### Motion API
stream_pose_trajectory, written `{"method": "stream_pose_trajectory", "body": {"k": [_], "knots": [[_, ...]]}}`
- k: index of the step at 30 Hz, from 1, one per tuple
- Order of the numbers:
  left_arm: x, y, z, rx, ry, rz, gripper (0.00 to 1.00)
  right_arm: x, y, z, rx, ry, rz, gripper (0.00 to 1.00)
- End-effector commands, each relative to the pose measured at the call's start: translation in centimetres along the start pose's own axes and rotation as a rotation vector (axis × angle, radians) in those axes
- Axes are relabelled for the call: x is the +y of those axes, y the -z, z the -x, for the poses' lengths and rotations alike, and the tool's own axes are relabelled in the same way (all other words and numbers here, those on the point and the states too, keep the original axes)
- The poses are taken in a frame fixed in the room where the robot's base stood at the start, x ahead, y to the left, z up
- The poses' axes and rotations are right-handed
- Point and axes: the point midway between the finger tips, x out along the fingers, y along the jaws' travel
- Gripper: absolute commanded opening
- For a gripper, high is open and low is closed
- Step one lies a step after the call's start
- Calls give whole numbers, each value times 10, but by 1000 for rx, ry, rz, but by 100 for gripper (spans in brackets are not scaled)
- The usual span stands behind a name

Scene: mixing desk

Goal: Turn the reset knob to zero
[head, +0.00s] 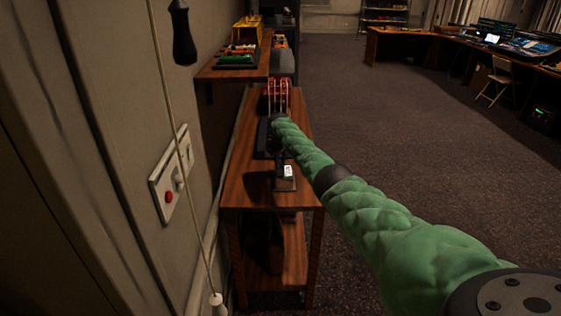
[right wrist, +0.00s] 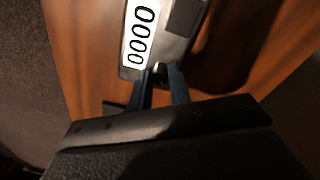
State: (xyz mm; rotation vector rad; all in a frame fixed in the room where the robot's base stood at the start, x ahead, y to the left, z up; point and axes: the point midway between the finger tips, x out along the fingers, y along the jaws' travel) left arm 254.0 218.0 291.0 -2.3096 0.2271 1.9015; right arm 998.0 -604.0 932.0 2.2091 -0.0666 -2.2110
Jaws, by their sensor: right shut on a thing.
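A small tally counter (head: 285,184) stands on the wooden table, its pale face toward me. In the right wrist view the counter (right wrist: 172,52) shows a white strip (right wrist: 142,33) that reads 0000. Its reset knob (right wrist: 160,68) is a small metal piece at the counter's edge, mostly hidden between the fingers. My right gripper (right wrist: 162,78) is shut on the knob. In the head view the right gripper (head: 279,162) is dark and hard to make out beside the counter. My left gripper is not in view.
The narrow wooden table (head: 250,195) stands along the left wall. A red pronged object (head: 277,95) is at its far end. A shelf (head: 225,72) with coloured items hangs above. A cord (head: 180,150) hangs in front of a wall panel (head: 170,175). Open carpet lies to the right.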

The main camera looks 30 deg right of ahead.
Motion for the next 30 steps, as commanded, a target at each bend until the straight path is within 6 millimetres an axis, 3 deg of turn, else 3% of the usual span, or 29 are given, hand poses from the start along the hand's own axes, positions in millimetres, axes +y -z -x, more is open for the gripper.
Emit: {"method": "stream_pose_trajectory", "body": {"k": [6, 21, 30], "knots": [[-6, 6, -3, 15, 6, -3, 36, -1, 1, 2, -7, 2, -205, 0], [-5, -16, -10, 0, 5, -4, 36, -1, 2, 1, -27, 1, -679, 0], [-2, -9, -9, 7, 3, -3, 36, 0, 2, 2, -36, 1, -930, 0]]}}
